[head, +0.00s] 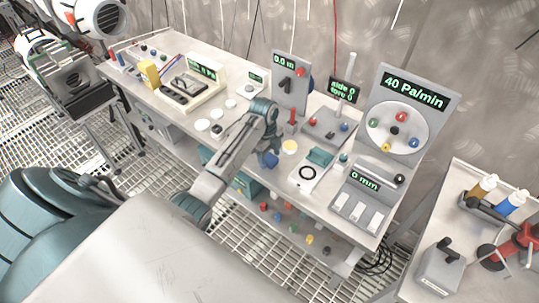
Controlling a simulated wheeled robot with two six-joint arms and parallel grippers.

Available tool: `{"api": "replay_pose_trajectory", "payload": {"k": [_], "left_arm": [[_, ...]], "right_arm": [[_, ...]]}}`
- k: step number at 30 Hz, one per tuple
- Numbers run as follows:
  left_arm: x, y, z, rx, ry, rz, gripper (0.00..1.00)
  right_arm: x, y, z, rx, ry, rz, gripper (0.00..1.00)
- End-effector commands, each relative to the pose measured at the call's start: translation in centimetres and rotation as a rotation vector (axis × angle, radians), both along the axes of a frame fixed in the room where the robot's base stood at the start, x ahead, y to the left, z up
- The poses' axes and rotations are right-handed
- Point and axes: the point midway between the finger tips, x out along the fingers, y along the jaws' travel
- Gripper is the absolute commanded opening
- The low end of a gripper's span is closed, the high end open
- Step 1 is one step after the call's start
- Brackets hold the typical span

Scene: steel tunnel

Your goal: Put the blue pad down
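My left arm reaches over the long bench (225,142) and bends down at its far end. The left gripper (269,147) points down over the front part of the bench. A small dark blue piece, which looks like the blue pad (270,159), shows at its fingertips, and the fingers look closed on it. The view is small, so I cannot tell whether the pad touches the bench top. To the right is a white plate with a black ring (307,173), with a teal block (320,156) behind it. My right gripper is not in view.
A panel with a dial (397,128) and a "0 mm" unit (360,204) stand at the bench's right end. White discs (203,125) lie left of my arm. A lower shelf holds several coloured knobs (277,215). A side table (459,228) stands at right.

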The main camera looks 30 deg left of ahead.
Motion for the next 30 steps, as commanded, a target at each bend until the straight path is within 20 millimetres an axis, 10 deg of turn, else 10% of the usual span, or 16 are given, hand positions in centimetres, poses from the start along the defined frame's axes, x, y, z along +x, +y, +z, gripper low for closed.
{"api": "replay_pose_trajectory", "payload": {"k": [10,19,30], "left_arm": [[0.1,0.2,1.1,0.001,-0.003,-0.001,0.62],[0.2,0.9,7.5,0.003,-0.006,0.0,0.62],[0.1,1.3,12.2,0.0,0.001,0.0,0.62]], "right_arm": [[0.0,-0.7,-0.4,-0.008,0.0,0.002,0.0],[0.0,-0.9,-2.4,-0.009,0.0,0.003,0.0],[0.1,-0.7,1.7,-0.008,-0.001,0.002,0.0]]}}
